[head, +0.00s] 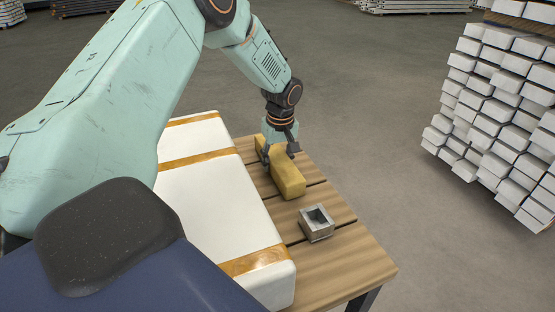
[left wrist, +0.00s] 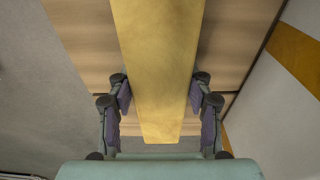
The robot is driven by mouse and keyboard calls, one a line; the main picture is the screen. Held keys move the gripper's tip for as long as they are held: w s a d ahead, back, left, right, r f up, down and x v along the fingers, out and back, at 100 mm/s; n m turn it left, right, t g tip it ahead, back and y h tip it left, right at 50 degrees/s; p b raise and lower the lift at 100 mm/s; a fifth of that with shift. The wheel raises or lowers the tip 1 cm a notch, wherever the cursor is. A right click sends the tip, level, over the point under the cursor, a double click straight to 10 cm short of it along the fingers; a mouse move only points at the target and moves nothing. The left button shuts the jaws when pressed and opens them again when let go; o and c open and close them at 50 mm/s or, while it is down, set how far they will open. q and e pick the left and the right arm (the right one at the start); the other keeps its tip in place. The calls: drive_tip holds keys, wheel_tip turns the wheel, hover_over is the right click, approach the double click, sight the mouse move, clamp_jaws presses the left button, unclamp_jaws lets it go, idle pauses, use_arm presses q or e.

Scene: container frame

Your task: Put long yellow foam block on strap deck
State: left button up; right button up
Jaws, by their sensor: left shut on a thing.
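The long yellow foam block (head: 289,181) is at the slatted wooden table, left of a small grey metal box; I cannot tell whether it rests on the slats or is just above them. My left gripper (head: 279,153) reaches down over the block's far half and is shut on it. In the left wrist view the block (left wrist: 158,60) runs lengthwise between the two dark finger pads of the gripper (left wrist: 160,98). A white deck with tan straps (head: 215,205), likely the strap deck, lies left of the block, its top bare where visible. My right gripper is out of view.
The small open grey metal box (head: 316,224) stands on the wooden table (head: 345,262) near the block's near end. The white deck is beside the block on the left. A stack of white bars (head: 500,110) stands apart on the floor at right.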

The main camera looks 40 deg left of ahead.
sight(280, 158)
use_arm(q)
drive_tip(key=o, duration=0.9)
drive_tip(key=shift+f, duration=0.15)
drive_tip(key=r+p, duration=0.1)
drive_tip(key=r, duration=0.3)
drive_tip(key=d+r+p, duration=0.1)
drive_tip(key=r+p, duration=0.1)
drive_tip(key=r, duration=0.2)
drive_tip(key=r+p, duration=0.1)
drive_tip(key=r, duration=0.3)
drive_tip(key=shift+s+d+r+p, duration=0.15)
drive_tip(key=shift+s+r+p, duration=0.05)
drive_tip(key=shift+s+p, duration=0.15)
